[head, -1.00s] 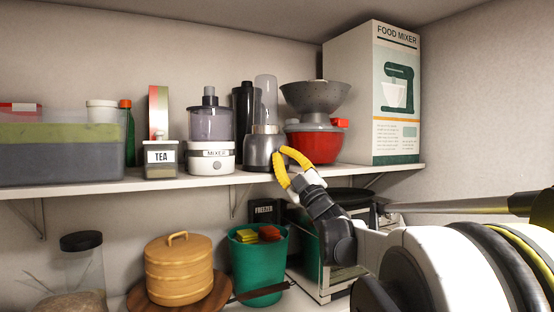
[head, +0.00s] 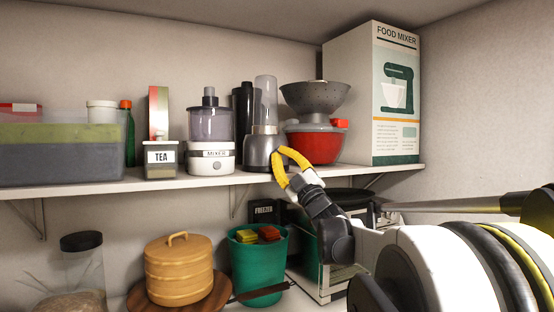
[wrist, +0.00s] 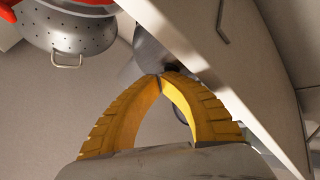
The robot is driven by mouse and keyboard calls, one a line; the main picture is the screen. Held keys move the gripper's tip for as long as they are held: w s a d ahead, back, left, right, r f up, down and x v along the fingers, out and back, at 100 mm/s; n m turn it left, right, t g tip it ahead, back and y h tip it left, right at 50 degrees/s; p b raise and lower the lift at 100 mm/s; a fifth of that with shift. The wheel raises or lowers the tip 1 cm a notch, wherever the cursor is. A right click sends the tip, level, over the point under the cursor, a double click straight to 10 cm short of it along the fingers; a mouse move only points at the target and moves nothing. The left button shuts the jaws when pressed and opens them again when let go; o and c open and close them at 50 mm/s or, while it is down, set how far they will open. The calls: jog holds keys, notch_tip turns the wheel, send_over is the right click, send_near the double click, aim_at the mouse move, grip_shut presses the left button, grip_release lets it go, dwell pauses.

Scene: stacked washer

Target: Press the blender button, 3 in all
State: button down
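The blender (head: 264,110) stands upright on the shelf, with a grey metal base and a tall clear cup. Its base also shows in the wrist view (wrist: 148,46), just beyond my fingertips. My gripper (head: 279,152) has yellow fingers and is at the right front of the blender base in the head view. In the wrist view (wrist: 161,76) the fingertips meet with nothing between them. They overlap the base in both views; I cannot tell whether they touch it. The fingers partly cover the base, and I cannot make out the button clearly.
A red bowl (head: 314,146) and a grey colander (head: 315,97) stand close on the right, before the food mixer box (head: 372,100). The shelf (head: 100,186) edge runs beside my gripper. A green bin (head: 259,270) is below.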

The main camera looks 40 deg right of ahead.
jog(key=shift+s, duration=0.1)
jog(key=shift+s+a, duration=0.2)
jog(key=shift+s, duration=0.5)
jog(key=s, duration=0.2)
jog(key=s+a, duration=0.1)
jog(key=s, duration=0.1)
jog(key=shift+s+a, duration=0.1)
jog(key=shift+s, duration=0.3)
dwell(0.6)
